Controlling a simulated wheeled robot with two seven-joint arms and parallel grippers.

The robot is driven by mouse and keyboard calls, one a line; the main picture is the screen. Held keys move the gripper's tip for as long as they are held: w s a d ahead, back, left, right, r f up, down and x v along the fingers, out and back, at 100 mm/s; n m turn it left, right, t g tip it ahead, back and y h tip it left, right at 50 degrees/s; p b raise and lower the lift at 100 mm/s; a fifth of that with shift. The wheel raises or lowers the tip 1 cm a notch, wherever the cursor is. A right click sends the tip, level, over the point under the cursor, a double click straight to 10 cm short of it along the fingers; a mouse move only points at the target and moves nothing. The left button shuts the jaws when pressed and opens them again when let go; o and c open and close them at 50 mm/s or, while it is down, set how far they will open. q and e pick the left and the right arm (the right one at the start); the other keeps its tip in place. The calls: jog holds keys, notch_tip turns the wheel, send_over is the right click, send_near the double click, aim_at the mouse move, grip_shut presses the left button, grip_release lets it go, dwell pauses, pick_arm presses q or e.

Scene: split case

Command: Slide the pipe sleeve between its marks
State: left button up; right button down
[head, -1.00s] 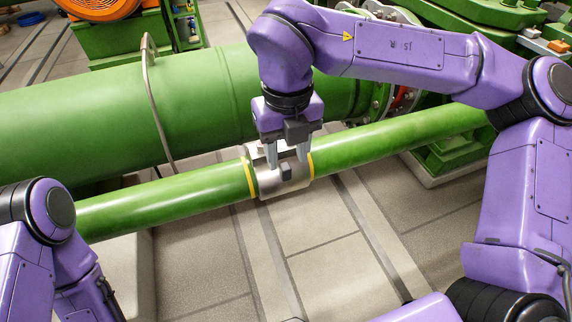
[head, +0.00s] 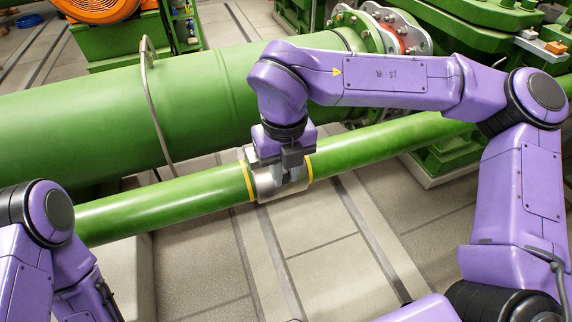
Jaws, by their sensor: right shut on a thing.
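The pipe sleeve (head: 268,190), a silvery metal collar, sits around the thin green pipe (head: 180,202). A yellow mark shows at the sleeve's left end (head: 246,182) and another at its right end (head: 310,168), so the sleeve lies between them. My right gripper (head: 288,176) points down from above and is shut on the sleeve at its upper front side. Its jaws hide part of the sleeve and the exact contact. My left arm shows at the lower left, but its gripper is out of view.
A thick green pipe (head: 90,125) runs behind the thin one, with a bent metal rod (head: 150,100) in front of it. A flange (head: 375,30) and green machinery (head: 470,30) stand at upper right. The tiled floor (head: 330,255) in front is clear.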

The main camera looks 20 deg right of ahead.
jog(key=c, duration=1)
grip_release()
jog(key=shift+a, duration=0.1)
jog(key=shift+r, duration=0.1)
notch_tip(320, 180, up, 10)
jog(key=shift+r+p, duration=0.2)
jog(key=shift+p, duration=0.15)
